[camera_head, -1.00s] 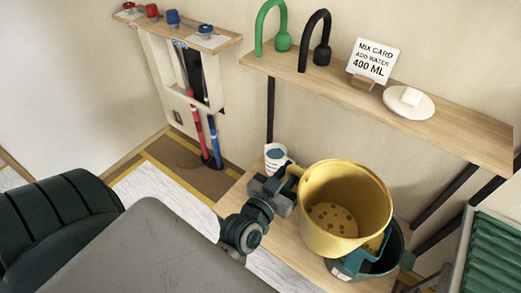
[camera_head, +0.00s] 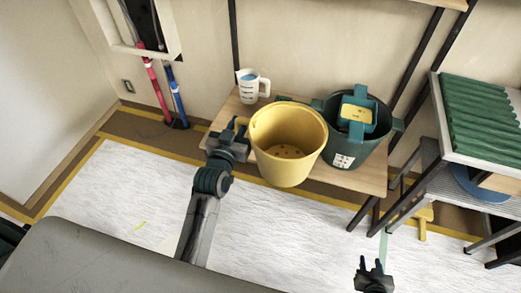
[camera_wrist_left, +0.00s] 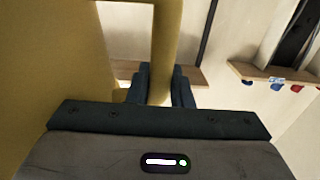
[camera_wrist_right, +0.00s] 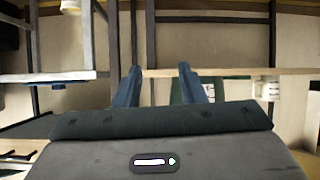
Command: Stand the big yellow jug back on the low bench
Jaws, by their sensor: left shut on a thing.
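The big yellow jug (camera_head: 272,160) is in the middle of the head view, its open top facing up and darker specks inside. My left gripper (camera_head: 235,135) is shut on its handle; the handle (camera_wrist_left: 165,45) runs between the fingers in the left wrist view, with the jug wall at the left. The low wooden bench (camera_head: 365,182) is behind and partly under the jug in the picture. I cannot tell whether the jug's base touches it. My right gripper (camera_head: 372,268) is low at the right, apart from the jug; its fingers (camera_wrist_right: 158,85) are open and empty.
A dark bucket (camera_head: 345,155) holding a teal-framed thing with yellow inside stands on the bench, right of the jug. A white measuring cup (camera_head: 250,88) stands at the back left. A rack (camera_head: 440,160) with green ridged sheets is at the right. White paper covers the floor.

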